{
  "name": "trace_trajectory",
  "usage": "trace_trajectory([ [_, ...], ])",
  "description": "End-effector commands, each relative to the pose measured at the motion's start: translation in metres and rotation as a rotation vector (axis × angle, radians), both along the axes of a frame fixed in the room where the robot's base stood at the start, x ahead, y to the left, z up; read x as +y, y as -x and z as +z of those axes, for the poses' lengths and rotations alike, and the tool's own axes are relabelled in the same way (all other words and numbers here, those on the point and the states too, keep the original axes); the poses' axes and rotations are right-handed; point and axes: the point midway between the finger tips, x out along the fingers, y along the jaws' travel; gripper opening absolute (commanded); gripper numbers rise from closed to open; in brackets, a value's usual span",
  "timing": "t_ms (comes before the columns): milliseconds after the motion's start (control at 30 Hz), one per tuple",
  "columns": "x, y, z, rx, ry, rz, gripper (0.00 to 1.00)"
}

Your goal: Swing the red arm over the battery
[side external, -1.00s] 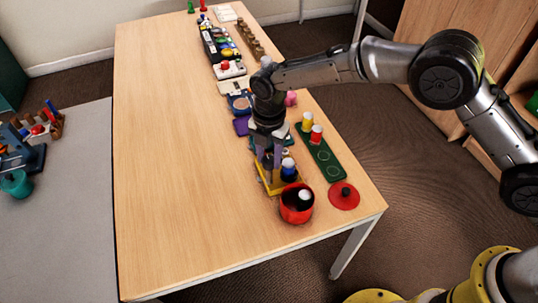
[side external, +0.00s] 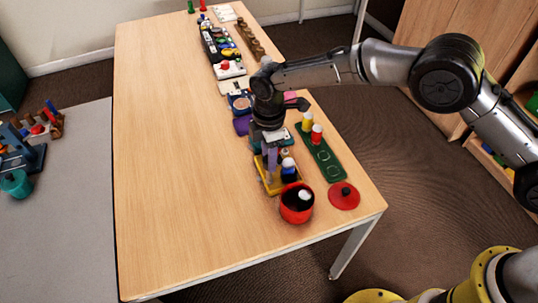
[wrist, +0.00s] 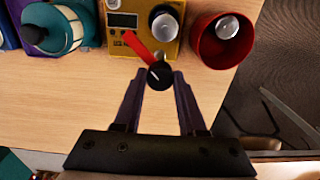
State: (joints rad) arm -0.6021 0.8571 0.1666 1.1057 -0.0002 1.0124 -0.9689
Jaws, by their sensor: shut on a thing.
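The red arm (wrist: 136,44) is a flat strip on a yellow base (wrist: 115,48). It runs up-left from a black knob (wrist: 160,75) with a white line, in the wrist view. A round, silver-topped battery (wrist: 165,25) in a dark sleeve stands on the base, right of the arm; the arm does not cover it. My gripper (wrist: 160,78) is shut on the knob, one finger on each side. In the side view my gripper (side external: 272,178) is down at the yellow base (side external: 268,188), beside the battery (side external: 289,168); the red arm is hard to make out there.
A red pot (side external: 297,204) holding a silver-topped piece stands close to the base, with its red lid (side external: 343,195) near the table edge. A green board (side external: 322,158) with yellow and red cylinders lies behind. A teal lantern-like thing (wrist: 58,28) is left. The table's left side is clear.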

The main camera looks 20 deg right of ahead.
Motion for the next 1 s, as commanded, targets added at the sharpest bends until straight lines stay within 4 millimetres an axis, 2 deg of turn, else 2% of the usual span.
trace_trajectory([
  [600, 0.0000, 0.0001, 0.0006, 0.000, 0.000, -0.559, 0.00],
  [1000, 0.0001, -0.0002, 0.0006, 0.000, -0.001, -0.763, 0.00],
])
